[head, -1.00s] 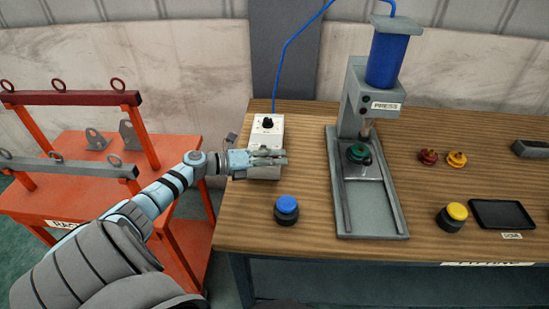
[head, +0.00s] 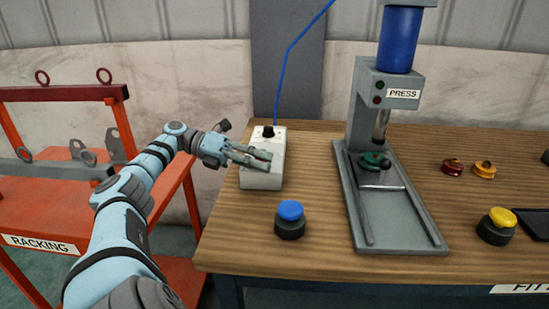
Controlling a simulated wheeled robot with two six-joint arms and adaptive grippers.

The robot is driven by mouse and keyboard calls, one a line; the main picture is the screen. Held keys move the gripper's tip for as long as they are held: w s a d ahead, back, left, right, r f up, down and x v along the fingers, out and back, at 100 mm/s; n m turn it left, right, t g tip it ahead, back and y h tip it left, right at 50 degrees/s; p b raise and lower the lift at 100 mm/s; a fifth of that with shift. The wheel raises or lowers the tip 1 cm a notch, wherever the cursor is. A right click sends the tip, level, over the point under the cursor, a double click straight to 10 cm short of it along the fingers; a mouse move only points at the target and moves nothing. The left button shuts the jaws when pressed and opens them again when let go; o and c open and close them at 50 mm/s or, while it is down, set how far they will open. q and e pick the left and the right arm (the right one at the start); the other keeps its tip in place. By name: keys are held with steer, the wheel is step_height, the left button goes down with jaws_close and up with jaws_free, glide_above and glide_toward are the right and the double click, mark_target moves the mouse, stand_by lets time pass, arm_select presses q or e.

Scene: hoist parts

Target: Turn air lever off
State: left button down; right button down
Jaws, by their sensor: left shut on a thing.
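A white control box (head: 262,180) stands at the left end of the wooden bench, with a black knob (head: 268,132) on its top and a blue hose rising behind it. My left gripper (head: 262,157) reaches in from the left across the box's front. My right gripper is not in view.
A blue button (head: 290,220) stands in front of the box. The press (head: 400,100) stands to the right with a green part (head: 372,160) on its bed. An orange rack (head: 75,190) stands left.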

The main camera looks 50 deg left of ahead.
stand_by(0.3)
arm_select(q)
steer(key=c, duration=1.7)
jaws_free()
steer(key=shift+o, duration=0.6)
steer(key=shift+s+a, duration=0.1)
steer(key=shift+s, duration=0.05)
